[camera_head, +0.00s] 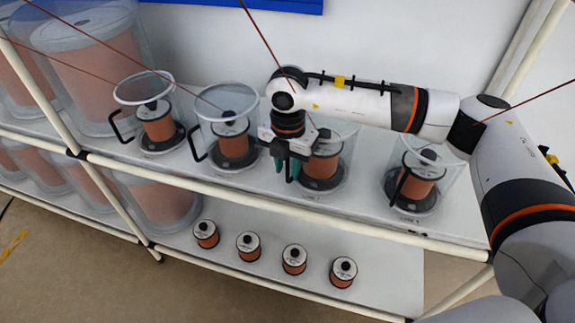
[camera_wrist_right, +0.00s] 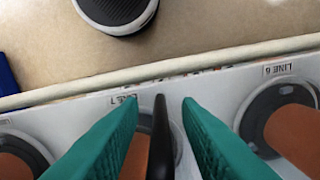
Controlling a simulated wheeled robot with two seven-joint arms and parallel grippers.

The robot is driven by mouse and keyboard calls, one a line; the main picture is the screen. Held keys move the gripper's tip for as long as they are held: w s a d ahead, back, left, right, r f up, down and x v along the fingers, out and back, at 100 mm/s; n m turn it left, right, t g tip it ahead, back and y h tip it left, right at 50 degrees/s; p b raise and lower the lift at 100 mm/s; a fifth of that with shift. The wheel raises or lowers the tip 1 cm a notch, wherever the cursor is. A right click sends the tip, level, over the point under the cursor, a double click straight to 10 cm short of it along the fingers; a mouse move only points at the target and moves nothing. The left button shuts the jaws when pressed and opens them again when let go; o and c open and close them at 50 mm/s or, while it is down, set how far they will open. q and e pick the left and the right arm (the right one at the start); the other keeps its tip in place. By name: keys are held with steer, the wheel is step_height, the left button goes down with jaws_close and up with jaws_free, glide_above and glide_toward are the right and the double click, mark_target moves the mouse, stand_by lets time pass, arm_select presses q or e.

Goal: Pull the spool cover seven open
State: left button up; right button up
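Spool cover seven (camera_head: 346,143) is a clear cylinder around a copper spool (camera_head: 321,170) on the upper shelf. It is partly hidden behind my right wrist. Its black handle (camera_wrist_right: 162,140) stands between the two teal fingers of my right gripper (camera_wrist_right: 160,103), with a gap on both sides. A "LINE 7" label (camera_wrist_right: 124,99) is on the shelf edge beside it. In the head view my right gripper (camera_head: 286,168) is at the cover's front left, open, fingers pointing down. My left gripper is not in view.
Similar clear covers with black handles stand to the left (camera_head: 228,130) and right (camera_head: 418,178). Big clear drums (camera_head: 100,75) fill the far left. Several small spools (camera_head: 294,260) stand on the lower shelf. A pale rail (camera_head: 230,187) runs along the upper shelf front. Thin wires cross overhead.

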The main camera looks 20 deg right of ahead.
steer(key=shift+f, duration=0.7)
jaws_close()
